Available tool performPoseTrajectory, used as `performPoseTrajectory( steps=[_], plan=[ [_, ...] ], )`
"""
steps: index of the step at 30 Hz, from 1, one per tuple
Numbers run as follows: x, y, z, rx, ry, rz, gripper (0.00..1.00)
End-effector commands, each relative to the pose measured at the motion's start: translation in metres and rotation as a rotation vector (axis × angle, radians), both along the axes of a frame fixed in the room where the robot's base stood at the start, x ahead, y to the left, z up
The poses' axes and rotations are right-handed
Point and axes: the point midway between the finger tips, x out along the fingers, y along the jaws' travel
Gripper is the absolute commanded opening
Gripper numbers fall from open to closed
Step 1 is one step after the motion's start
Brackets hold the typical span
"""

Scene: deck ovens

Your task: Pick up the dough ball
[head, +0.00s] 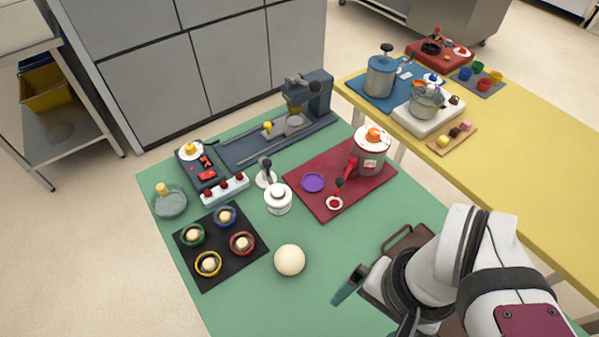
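The dough ball (290,260), a smooth cream-coloured ball, rests on the green table top (330,235) in the head view, right of the black tray. My gripper (350,285) is to the right of the ball and apart from it, with a clear gap of green surface between. One dark teal finger shows, pointing left and down. The rest of the gripper is hidden by my arm, so its opening cannot be made out. Nothing is seen held.
A black tray (203,268) with several coloured cups lies left of the ball. A brown handled item (408,238) is partly behind my arm.

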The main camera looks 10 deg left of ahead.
Motion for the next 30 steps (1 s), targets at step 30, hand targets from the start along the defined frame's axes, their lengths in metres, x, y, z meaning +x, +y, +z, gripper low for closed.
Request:
performPoseTrajectory(
  steps=[30],
  plan=[
    [0.054,0.243,-0.146,-1.275,0.736,2.563,1.0]
  ],
)
